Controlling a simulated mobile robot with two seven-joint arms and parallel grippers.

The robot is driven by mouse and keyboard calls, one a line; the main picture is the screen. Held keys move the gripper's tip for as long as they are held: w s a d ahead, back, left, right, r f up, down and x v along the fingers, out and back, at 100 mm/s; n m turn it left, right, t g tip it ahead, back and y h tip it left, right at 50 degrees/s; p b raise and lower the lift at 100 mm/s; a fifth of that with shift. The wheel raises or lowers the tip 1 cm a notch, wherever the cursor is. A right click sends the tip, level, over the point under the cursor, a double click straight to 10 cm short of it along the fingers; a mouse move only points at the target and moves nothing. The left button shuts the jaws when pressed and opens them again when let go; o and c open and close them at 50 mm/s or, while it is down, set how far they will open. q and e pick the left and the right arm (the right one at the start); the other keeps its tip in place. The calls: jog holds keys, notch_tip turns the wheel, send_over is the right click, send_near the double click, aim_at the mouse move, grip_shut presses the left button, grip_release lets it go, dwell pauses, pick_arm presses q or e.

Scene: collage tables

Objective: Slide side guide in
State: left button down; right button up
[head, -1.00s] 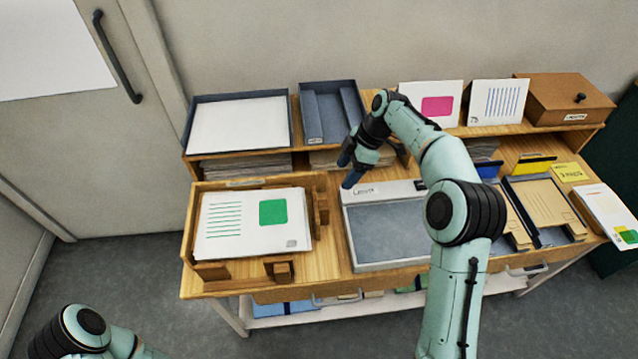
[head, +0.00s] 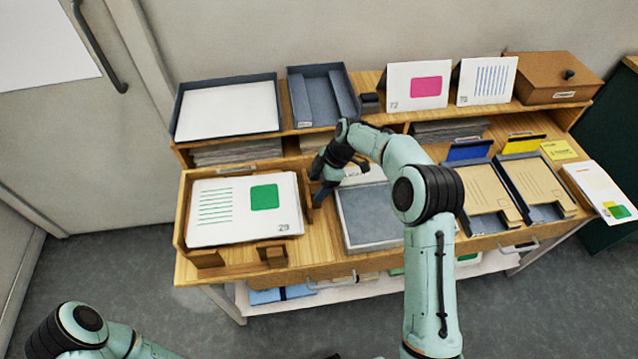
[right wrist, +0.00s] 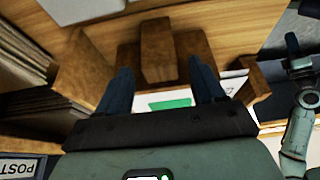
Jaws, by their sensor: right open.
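A wooden tray (head: 181,220) holds a stack of printed cards (head: 235,225), the top one with green lines and a green square. The brown wooden side guide (right wrist: 190,45) stands along the right side of the stack. In the head view my gripper hides much of it. My right gripper (head: 322,182) is open above the guide and points down. In the right wrist view its two blue fingers (right wrist: 160,75) are on either side of the guide's raised block (right wrist: 158,50); I cannot tell whether they touch it. My left gripper is out of view.
A front guide (head: 271,253) stands at the tray's front edge. A grey-topped flat tray (head: 372,218) lies right of my gripper. Shelves behind hold a white-sheet tray (head: 228,108) and upright cards (head: 417,85). Brown envelopes (head: 473,188) lie at right.

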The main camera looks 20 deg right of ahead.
grip_shut()
jog(key=shift+w+a, duration=0.2)
jog(key=shift+a, duration=0.6)
jog(key=shift+w+a, duration=0.2)
jog(key=shift+a, duration=0.55)
jog(key=shift+w+a, duration=0.2)
jog(key=shift+a, duration=0.6)
grip_release()
jog(key=shift+a, duration=0.1)
notch_tip(320, 180, up, 12)
jog(key=p, duration=0.1)
send_over(297, 194)
jog(key=s+d, duration=0.2)
jog(key=d, duration=0.5)
jog(key=shift+w+a+r, duration=0.15)
jog(key=shift+a+r, duration=0.05)
jog(key=shift+a, duration=0.05)
jog(key=shift+f, duration=0.1)
